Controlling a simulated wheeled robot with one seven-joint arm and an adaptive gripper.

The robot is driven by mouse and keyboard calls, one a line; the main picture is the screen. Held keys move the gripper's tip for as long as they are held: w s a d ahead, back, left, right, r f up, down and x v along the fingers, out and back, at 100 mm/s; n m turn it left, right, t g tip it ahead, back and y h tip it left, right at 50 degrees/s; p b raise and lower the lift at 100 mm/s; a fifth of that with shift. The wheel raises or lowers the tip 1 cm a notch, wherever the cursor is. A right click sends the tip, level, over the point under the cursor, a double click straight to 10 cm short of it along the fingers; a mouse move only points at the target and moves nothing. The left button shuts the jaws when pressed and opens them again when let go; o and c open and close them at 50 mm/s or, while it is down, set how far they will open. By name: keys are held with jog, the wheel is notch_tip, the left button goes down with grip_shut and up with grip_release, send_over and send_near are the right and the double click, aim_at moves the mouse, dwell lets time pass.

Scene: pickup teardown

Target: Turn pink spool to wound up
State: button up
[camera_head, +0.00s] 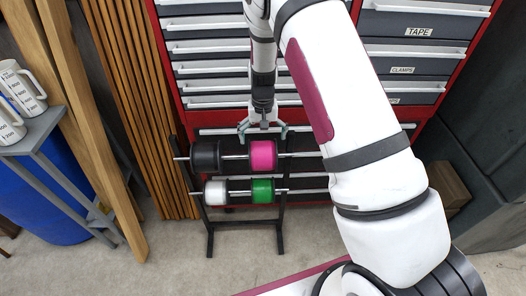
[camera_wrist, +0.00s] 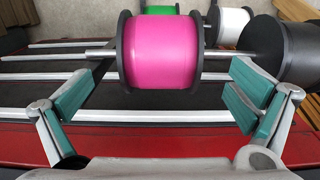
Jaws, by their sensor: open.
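The pink spool (camera_head: 263,155) sits on the upper rod of a black spool rack (camera_head: 204,228), to the right of a black spool (camera_head: 206,156). In the wrist view the pink spool (camera_wrist: 162,52) shows large at the top centre, with black flanges at both sides. My gripper (camera_head: 262,130) is just behind and above the pink spool in the head view. In the wrist view my gripper (camera_wrist: 160,105) is open, its teal fingers spread wider than the spool. The fingers are empty and appear apart from the spool. How far the spool is wound cannot be told.
On the lower rod are a white spool (camera_head: 216,192) and a green spool (camera_head: 262,190). A red tool cabinet (camera_head: 158,60) with grey drawers stands behind the rack. Wooden planks (camera_head: 120,100) lean at the left. The floor before the rack is clear.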

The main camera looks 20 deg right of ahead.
aim_at(263, 148)
notch_tip(263, 148, down, 7)
jog(key=shift+f, duration=0.2)
dwell(0.3)
jog(key=c, duration=1.1)
